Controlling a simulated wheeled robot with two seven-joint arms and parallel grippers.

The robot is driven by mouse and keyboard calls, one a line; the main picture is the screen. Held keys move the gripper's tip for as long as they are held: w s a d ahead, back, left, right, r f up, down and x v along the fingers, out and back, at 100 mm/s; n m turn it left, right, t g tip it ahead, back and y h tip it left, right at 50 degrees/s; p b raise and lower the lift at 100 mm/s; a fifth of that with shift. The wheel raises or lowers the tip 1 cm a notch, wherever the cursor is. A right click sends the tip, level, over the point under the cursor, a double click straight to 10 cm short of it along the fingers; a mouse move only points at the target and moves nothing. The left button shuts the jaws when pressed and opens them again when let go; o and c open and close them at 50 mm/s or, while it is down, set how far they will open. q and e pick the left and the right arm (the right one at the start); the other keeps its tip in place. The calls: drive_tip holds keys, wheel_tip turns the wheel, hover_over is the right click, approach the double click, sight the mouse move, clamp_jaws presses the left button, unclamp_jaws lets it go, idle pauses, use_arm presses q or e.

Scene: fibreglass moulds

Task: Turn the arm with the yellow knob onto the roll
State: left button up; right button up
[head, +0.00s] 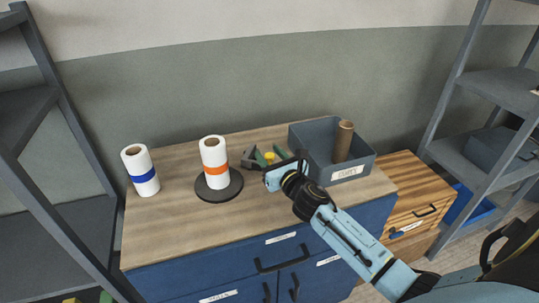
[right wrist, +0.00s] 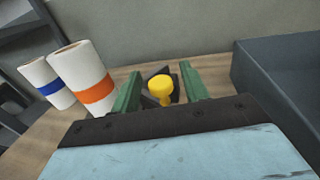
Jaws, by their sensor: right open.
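The yellow knob (head: 269,156) sits on a dark arm (head: 250,159) on the worktop, right of the rolls. In the right wrist view the yellow knob (right wrist: 161,91) stands over dark angled parts. A white roll with an orange band (head: 214,163) stands upright on a dark round base (head: 219,190); the dark arm is apart from it. A white roll with a blue band (head: 141,170) stands further left. My right gripper (head: 270,155) is open, its green fingers on either side of the knob; contact cannot be told. My left gripper is not in view.
A grey bin (head: 351,172) holding a brown tube (head: 343,141) stands just right of my right gripper. The wooden worktop (head: 180,232) is clear at its front left. Grey shelves stand on both sides, and a wooden drawer unit (head: 412,188) stands at the right.

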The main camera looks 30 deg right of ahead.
drive_tip(key=shift+w, duration=0.25)
clamp_jaws()
